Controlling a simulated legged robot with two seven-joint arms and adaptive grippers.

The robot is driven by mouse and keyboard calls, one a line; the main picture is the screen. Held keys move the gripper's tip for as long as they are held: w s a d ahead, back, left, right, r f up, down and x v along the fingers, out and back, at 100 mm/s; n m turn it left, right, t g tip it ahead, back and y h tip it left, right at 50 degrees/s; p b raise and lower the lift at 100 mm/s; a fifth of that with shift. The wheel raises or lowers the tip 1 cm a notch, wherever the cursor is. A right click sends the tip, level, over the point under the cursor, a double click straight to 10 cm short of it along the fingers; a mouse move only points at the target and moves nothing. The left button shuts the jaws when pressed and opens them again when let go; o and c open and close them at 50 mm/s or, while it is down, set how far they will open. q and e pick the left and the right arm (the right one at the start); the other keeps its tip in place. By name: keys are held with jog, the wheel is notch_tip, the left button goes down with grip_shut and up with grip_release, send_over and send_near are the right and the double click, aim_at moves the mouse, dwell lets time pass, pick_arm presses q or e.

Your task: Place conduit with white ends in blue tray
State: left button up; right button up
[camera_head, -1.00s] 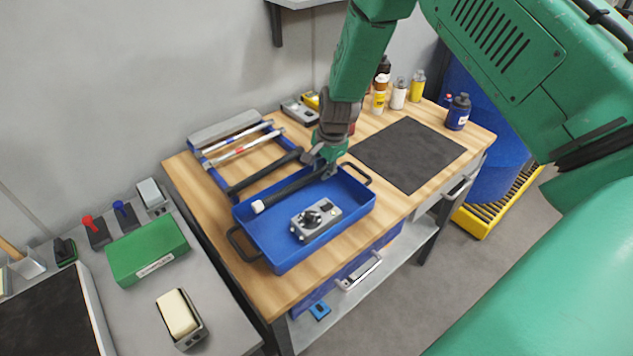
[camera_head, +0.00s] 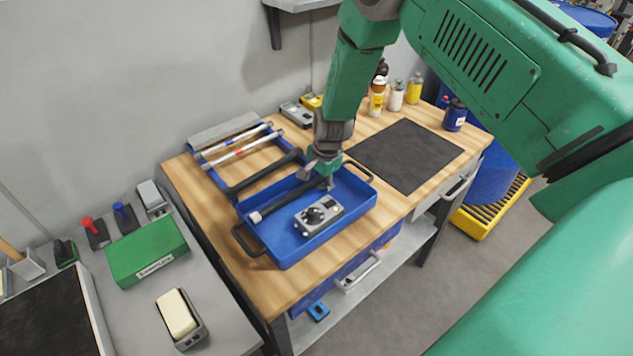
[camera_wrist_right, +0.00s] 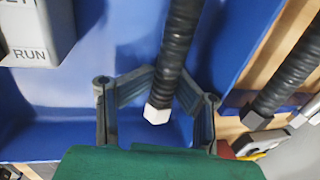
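The conduit (camera_head: 287,197) is a black ribbed tube with white ends. It lies low inside the blue tray (camera_head: 277,257), along the tray's far left side. My right gripper (camera_head: 325,180) is at its far end, over the tray's back corner. In the right wrist view, the gripper's fingers (camera_wrist_right: 169,76) bend in from both sides onto the conduit (camera_wrist_right: 179,50), shut on it near its white end. Whether the conduit touches the tray floor is hard to tell. My left gripper is not in view.
A grey device with a knob (camera_head: 318,214) sits in the tray beside the conduit. Another black conduit (camera_head: 264,174) lies on a blue rack (camera_head: 217,178) left of the tray. A dark mat (camera_head: 405,153) is bare at right; several bottles stand behind it.

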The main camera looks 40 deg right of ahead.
jog(key=shift+s+a+f, duration=0.15)
jog(key=shift+s+a, duration=0.15)
jog(key=shift+a, duration=0.2)
jog(key=shift+w+a+r, duration=0.1)
jog(key=shift+a+r, duration=0.05)
jog(key=shift+r, duration=0.2)
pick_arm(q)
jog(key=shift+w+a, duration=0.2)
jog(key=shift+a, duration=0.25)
pick_arm(e)
jog(key=v, duration=1.2)
jog(key=shift+w+r, duration=0.2)
jog(key=shift+w, duration=0.05)
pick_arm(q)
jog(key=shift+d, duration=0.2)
pick_arm(e)
jog(key=shift+d, duration=0.25)
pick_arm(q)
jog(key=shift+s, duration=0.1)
pick_arm(e)
jog(key=shift+f, duration=0.1)
